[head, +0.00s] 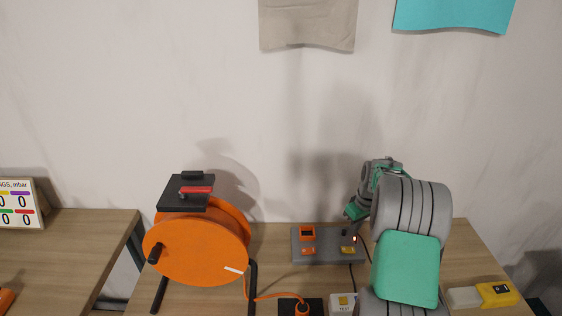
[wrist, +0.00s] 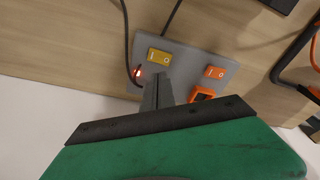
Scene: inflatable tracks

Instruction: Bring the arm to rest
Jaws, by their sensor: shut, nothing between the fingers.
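My gripper (head: 350,214) is at the right of the table in the head view, close above the right side of a grey panel (head: 322,260). In the wrist view my gripper (wrist: 162,78) shows as grey fingers shut together, with nothing between them, over the edge of the same panel (wrist: 186,58). The panel carries a yellow switch (wrist: 159,56), an orange switch (wrist: 215,72), an orange part (wrist: 201,93) and a small lit red light (wrist: 138,73). I cannot tell whether the fingertips touch the panel.
An orange cable reel (head: 195,250) on black legs stands left of the panel. A black socket box (head: 300,307) with an orange plug, a small white box (head: 343,303) and a yellow device (head: 496,293) lie near the front. A second table (head: 75,235) is at the left; the wall is behind.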

